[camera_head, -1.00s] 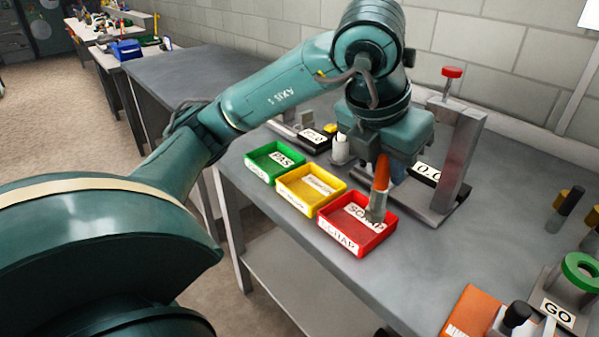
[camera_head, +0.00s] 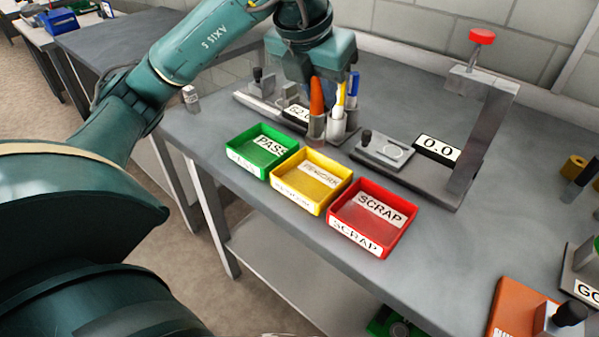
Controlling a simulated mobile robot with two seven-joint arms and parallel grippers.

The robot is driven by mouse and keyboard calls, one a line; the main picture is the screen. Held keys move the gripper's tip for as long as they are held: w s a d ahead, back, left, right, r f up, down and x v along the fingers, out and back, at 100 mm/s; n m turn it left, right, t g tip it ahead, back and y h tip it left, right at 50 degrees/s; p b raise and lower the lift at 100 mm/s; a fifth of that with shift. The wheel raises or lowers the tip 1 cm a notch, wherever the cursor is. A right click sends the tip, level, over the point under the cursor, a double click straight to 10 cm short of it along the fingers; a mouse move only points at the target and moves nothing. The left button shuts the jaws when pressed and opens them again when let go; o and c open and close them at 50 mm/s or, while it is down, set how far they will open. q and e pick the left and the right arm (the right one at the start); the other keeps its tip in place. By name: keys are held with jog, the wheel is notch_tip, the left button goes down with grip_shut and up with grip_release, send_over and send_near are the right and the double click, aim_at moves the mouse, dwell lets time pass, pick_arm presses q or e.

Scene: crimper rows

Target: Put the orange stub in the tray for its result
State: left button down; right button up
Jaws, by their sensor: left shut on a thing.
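My left gripper (camera_head: 318,82) points down behind the trays and is shut on the orange stub (camera_head: 316,98), which hangs upright with its grey end (camera_head: 317,127) lowest. The fingers are hard to make out. The green PASS tray (camera_head: 237,147), the yellow tray (camera_head: 292,197), its label blurred but like REWORK, and the red SCRAP tray (camera_head: 348,228) stand in a row at the bench's front edge and look empty. The stub is behind the yellow tray, not over any tray. My right gripper is not in view.
Yellow and blue upright pieces (camera_head: 354,84) stand close to the stub's right. A measuring stand (camera_head: 483,130) with a 0.0 display (camera_head: 437,148) is to the right. A slide-like gauge (camera_head: 262,105) with another display (camera_head: 297,112) is behind the gripper.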

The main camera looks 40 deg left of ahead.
aim_at(315, 124)
pick_arm(q)
jog(key=shift+w+a, duration=0.1)
jog(key=shift+a, duration=0.15)
notch_tip(315, 124, down, 5)
jog(key=shift+a+f+b, duration=0.1)
jog(key=shift+f+b, duration=0.05)
jog(key=shift+b, duration=0.4)
jog(key=shift+f, duration=0.7)
notch_tip(315, 124, down, 3)
jog(key=shift+f, duration=0.15)
